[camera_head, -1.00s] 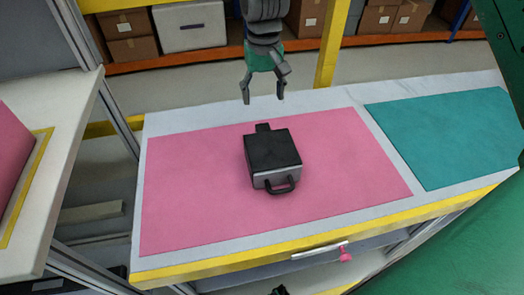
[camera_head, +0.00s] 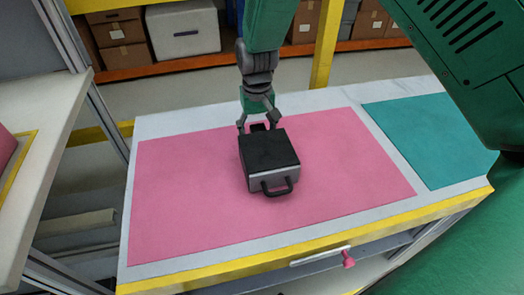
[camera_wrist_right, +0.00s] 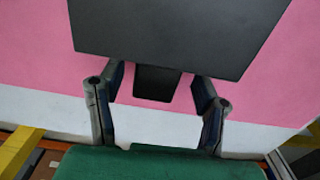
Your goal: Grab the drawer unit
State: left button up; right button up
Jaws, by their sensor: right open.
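The drawer unit (camera_head: 268,155) is a black box with a grey front edge and a dark loop handle facing the near side. It sits on the pink mat (camera_head: 190,190). A small black tab (camera_head: 258,127) sticks out of its far side. My right gripper (camera_head: 258,123) is open at that far side, with one finger on each side of the tab. In the right wrist view the tab (camera_wrist_right: 157,83) lies between the two fingers, with gaps on both sides, and the box (camera_wrist_right: 170,35) is beyond it. My left gripper is not in view.
A teal mat (camera_head: 430,140) lies at the right, bare where visible. Another white table (camera_head: 50,130) stands at the left. Shelves with boxes (camera_head: 183,28) are behind.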

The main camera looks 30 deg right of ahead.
aim_at(259, 137)
jog(key=f, duration=0.3)
jog(key=shift+w+d+f, duration=0.1)
jog(key=shift+d, duration=0.2)
jog(key=shift+c, duration=0.4)
jog(key=shift+a, duration=0.25)
grip_shut()
jog(key=shift+r, duration=0.2)
